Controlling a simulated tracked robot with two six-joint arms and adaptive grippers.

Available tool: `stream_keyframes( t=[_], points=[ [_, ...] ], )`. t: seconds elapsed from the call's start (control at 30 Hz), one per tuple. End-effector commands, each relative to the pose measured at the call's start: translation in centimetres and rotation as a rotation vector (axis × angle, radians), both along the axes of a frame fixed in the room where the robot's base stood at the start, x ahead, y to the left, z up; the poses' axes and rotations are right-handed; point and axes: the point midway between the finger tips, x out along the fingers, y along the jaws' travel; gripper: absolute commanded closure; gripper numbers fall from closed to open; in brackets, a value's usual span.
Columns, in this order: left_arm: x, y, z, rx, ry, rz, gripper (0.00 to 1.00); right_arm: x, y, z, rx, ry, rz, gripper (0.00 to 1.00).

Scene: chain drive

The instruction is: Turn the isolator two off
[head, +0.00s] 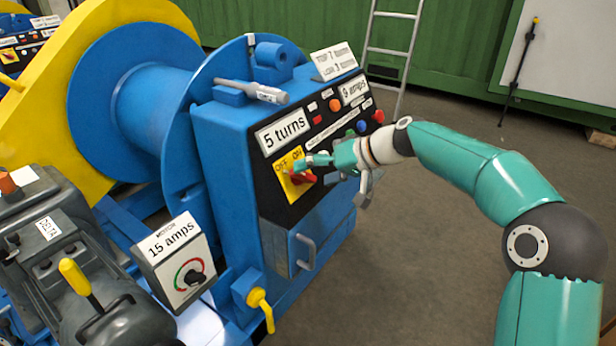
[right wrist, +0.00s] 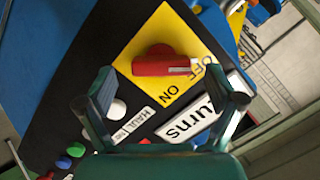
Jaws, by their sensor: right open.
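A red rotary isolator handle (head: 303,178) sits on a yellow plate (head: 289,187) marked OFF and ON, on the black panel of a blue winch cabinet. No number is readable on it. In the right wrist view the handle (right wrist: 155,66) lies across the yellow plate (right wrist: 166,28), the white mark at its right end pointing roughly toward OFF. My right gripper (head: 314,168) is at the plate, partly covering the handle in the head view. Contact cannot be told. My left gripper is out of view.
Coloured buttons and labels fill the panel (head: 330,118) above the plate. A grey door handle (head: 305,252) sticks out below. A motor box (head: 178,262) with a black knob and a yellow lever (head: 76,276) stand left. The floor at right is free.

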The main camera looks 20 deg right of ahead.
Motion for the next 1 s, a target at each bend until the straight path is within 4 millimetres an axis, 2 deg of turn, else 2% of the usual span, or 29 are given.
stream_keyframes(
  t=[0.2, 0.43, 1.0],
  points=[
    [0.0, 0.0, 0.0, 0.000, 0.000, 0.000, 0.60, -2.4, -2.9, 2.7, 0.000, -0.001, -0.002, 0.07],
    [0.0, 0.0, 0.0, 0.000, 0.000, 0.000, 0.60, -4.3, -5.1, 4.5, -0.001, 0.002, 0.001, 0.07],
    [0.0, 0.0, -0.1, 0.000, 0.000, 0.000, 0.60, -4.8, -5.5, 5.1, -0.001, 0.004, 0.003, 0.07]
  ],
)
